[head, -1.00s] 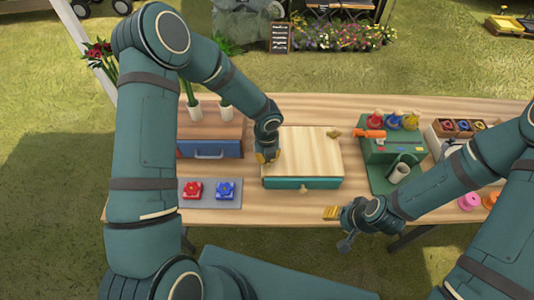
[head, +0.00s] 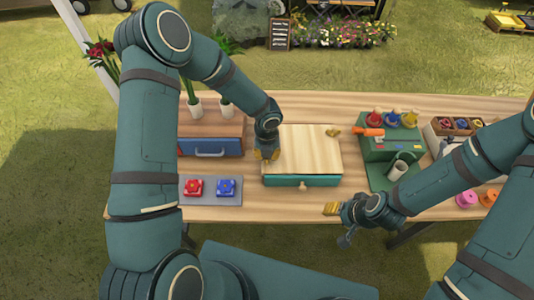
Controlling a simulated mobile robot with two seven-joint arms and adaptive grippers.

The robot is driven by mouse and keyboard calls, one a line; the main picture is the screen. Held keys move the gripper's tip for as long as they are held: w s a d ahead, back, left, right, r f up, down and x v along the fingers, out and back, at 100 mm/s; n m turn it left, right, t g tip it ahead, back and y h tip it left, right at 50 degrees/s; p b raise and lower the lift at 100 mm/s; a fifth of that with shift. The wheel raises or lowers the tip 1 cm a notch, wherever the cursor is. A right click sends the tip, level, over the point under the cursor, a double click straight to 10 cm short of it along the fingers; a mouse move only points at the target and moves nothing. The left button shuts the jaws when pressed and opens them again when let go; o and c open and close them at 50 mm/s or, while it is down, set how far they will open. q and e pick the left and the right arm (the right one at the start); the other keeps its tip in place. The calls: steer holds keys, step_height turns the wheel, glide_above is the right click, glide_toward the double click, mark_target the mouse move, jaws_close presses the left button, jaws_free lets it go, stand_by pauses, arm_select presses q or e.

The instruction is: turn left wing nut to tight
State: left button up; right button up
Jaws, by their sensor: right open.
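A flower press with a pale wooden top (head: 303,150) and a green front with a small knob stands mid-table. A brass-coloured wing nut (head: 333,132) shows at its far right corner. My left gripper (head: 266,156) points down at the left edge of the press top, where it and the arm hide the left wing nut. I cannot see whether its fingers are apart or closed on the nut. My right gripper (head: 331,209) is open and empty by the table's front edge, to the front right of the press.
A grey mat (head: 212,199) with a red and a blue flower block lies left of the press. Behind it is a wooden box with a blue front (head: 210,148). A green stand (head: 392,150) with bottles and a cup is at right.

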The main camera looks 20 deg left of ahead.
arm_select(q)
steer(key=o, duration=0.5)
step_height(320, 180, up, 12)
stand_by(0.4)
steer(key=shift+s, duration=0.1)
stand_by(0.4)
